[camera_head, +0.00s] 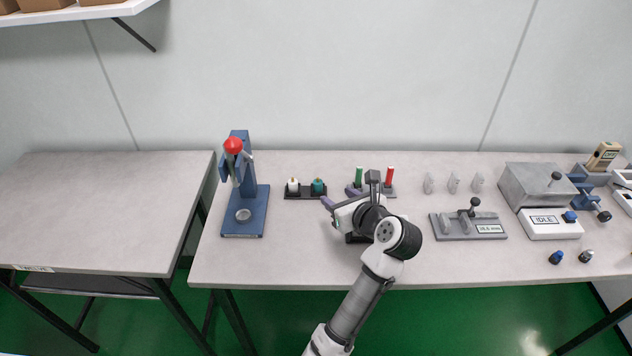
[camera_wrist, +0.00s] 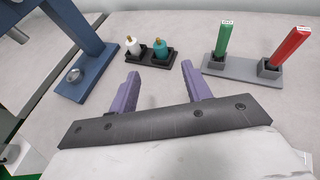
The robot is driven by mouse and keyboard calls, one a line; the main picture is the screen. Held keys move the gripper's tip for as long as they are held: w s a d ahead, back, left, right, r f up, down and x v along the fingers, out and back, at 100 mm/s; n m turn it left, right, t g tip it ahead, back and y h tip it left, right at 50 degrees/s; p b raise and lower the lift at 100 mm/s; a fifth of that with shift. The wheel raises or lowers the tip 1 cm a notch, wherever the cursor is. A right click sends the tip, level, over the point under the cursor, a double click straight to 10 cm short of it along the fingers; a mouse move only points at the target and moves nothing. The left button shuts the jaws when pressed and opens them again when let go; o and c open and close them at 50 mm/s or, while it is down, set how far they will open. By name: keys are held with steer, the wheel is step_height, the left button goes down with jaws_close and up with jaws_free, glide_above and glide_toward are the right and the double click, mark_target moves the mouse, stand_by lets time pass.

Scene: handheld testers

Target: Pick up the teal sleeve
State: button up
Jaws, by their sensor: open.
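The teal sleeve (camera_head: 318,187) stands upright in a black holder (camera_head: 305,197), to the right of a white sleeve (camera_head: 293,186). In the wrist view the teal sleeve (camera_wrist: 160,50) has a brass-coloured tip and sits just beyond my gripper (camera_wrist: 160,82), between the directions of its two fingers. My gripper is open and empty, with its purple fingers spread. In the head view my gripper (camera_head: 340,197) is to the right of the holder and apart from the sleeve.
A blue press (camera_head: 249,205) with a red knob stands left of the holder. A grey fixture (camera_head: 455,228) lies further right. The table front between press and arm is clear.

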mark_target(320, 184)
steer(key=p+x, duration=0.1)
steer(key=x, duration=0.9)
steer(key=shift+w+a, duration=0.15)
steer(key=shift+w, duration=0.05)
steer(key=c, duration=1.1)
